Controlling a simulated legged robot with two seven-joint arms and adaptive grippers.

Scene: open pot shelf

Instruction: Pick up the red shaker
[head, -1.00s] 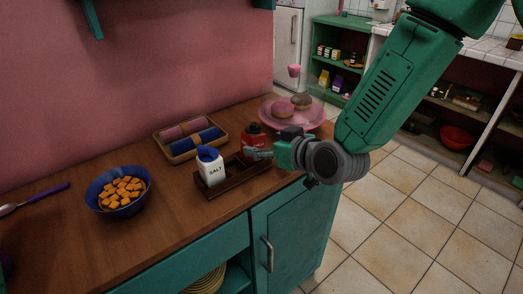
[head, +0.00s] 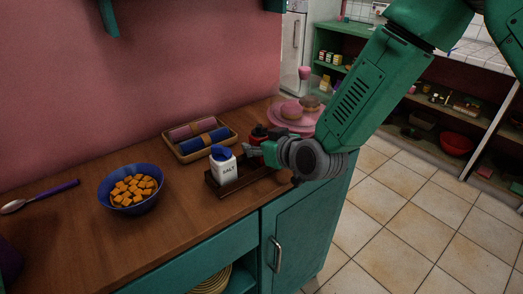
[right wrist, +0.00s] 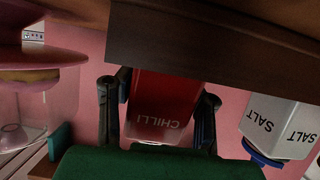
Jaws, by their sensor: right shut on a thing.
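The red shaker (head: 258,132) stands in a dark wooden caddy (head: 228,190), to the right of the salt shaker (head: 224,172). My right gripper (head: 256,150) hides most of it in the head view. In the right wrist view, which is upside down, the red shaker (right wrist: 163,105) reads "CHILLI" and sits between my right gripper's two fingers (right wrist: 160,112), one on each side. The gripper is shut on it. The caddy wall (right wrist: 210,40) covers its lower end. The salt shaker also shows there (right wrist: 280,125), beside the fingers. My left gripper is not in view.
A pink stand (head: 292,122) with doughnuts is close behind the right gripper. A tray of rolled cloths (head: 200,140) lies behind the caddy. A blue bowl of orange cubes (head: 131,188) and a spoon (head: 42,196) are to the left. Bare counter lies between bowl and caddy.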

